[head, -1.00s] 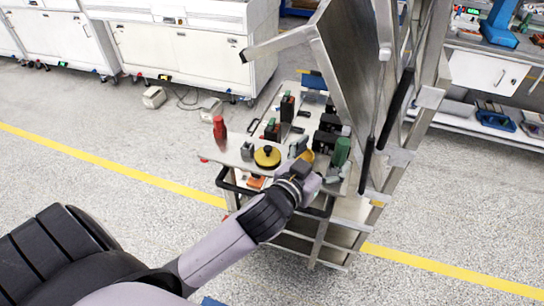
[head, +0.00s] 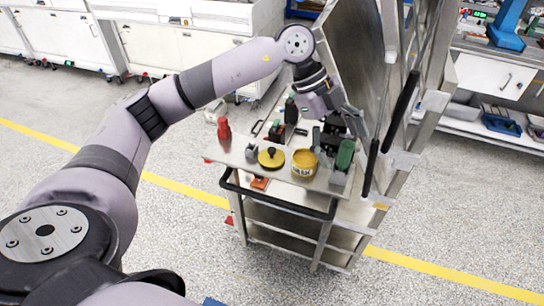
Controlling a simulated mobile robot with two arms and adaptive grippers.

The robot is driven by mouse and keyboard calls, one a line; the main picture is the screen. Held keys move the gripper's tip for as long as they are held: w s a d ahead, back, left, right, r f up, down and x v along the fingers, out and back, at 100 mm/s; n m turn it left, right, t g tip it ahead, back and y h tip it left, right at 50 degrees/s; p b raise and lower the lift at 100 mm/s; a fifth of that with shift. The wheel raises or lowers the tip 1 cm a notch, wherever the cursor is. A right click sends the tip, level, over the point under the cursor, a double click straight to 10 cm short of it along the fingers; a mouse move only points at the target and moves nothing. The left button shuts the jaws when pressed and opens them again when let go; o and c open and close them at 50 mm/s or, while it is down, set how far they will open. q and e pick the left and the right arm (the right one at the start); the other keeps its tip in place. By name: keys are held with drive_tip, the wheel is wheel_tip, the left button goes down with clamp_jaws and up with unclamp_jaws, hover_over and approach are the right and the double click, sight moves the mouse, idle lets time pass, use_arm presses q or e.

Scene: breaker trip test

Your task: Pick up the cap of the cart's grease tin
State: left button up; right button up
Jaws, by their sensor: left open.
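The yellow cap with a dark knob (head: 271,158) lies on the top of the metal cart (head: 232,163), near its front edge. The yellow grease tin (head: 304,164) stands just right of it, apart from the cap, its round top showing yellow. My left gripper (head: 337,130) points down over the cart's right part, behind and right of the tin, beside dark devices. It is open and not touching the cap; its fingers are partly lost against the dark devices. My right gripper is not in view.
A red bottle-like object (head: 224,133) stands at the cart's left edge. A green-and-black device (head: 344,156) stands right of the tin. A tall metal panel (head: 352,60) rises along the cart's right side. The floor left of the cart is clear.

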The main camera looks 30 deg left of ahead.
sight(269, 149)
use_arm(q)
drive_tip(key=a+r+n+y, duration=0.2)
drive_tip(key=a+n+y, duration=0.1)
drive_tip(key=a, duration=0.6)
drive_tip(key=a+r+n+y, duration=0.2)
drive_tip(key=a+n+y, duration=0.15)
drive_tip(key=a, duration=0.55)
drive_tip(key=shift+m, duration=0.25)
wheel_tip(269, 149, down, 12)
drive_tip(key=p, duration=0.3)
drive_tip(key=shift+p, duration=0.3)
drive_tip(key=shift+f+p, duration=0.25)
drive_tip(key=shift+p, duration=0.1)
wheel_tip(269, 149, down, 4)
drive_tip(key=shift+a+r+p, duration=0.15)
drive_tip(key=shift+p, duration=0.75)
drive_tip(key=shift+w+f, duration=0.1)
drive_tip(key=shift+f, duration=0.35)
drive_tip(key=c, duration=1)
